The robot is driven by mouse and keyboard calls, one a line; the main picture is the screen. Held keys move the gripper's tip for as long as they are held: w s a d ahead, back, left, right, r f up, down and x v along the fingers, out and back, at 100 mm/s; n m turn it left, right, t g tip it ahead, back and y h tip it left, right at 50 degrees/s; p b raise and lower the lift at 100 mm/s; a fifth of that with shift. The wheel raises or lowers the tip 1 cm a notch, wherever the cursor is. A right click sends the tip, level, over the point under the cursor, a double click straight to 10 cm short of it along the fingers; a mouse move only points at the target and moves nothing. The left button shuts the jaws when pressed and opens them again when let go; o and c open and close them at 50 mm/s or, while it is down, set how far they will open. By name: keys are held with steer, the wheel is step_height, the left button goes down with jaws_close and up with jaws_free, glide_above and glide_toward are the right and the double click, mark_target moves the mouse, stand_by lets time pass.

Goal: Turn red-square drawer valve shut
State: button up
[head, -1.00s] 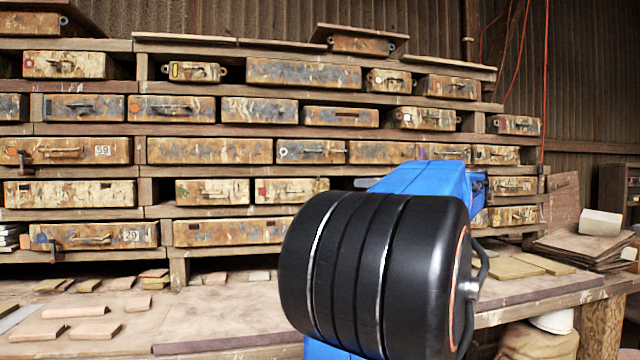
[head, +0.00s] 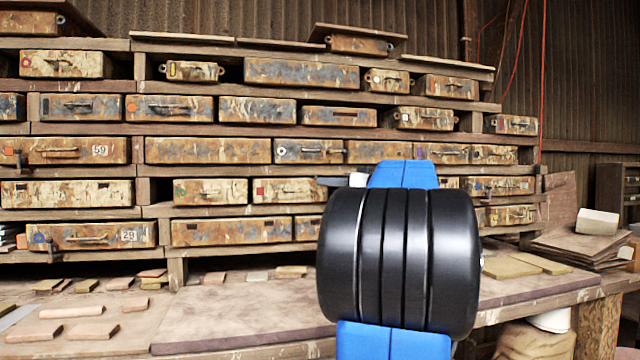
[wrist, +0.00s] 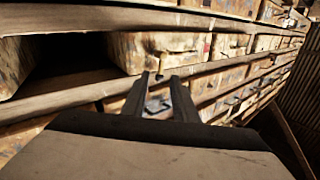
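A drawer with a small dark-red mark (head: 291,190) sits mid-rack in the head view, left of my blue and black arm. The mark at its left end looks square, but it is too small to be sure. I cannot make out a valve on it. My arm covers the drawers to its right. My gripper (wrist: 165,80) shows in the wrist view with two dark fingers apart and nothing between them. Its fingertips point at the stacked drawer fronts, and a bluish patch shows behind the gap. In the head view my arm hides the fingers.
Drawer 59 (head: 75,151) and drawer 29 (head: 95,237) are at the left, each with a dark fitting hanging at its front. The wooden bench (head: 230,300) below holds loose tiles. Stacked boards (head: 580,245) lie at the right. An open dark slot (wrist: 70,65) shows in the wrist view.

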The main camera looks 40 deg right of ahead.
steer(key=shift+w+a, duration=0.1)
steer(key=shift+w, duration=2.15)
steer(key=shift+c, duration=0.5)
jaws_close()
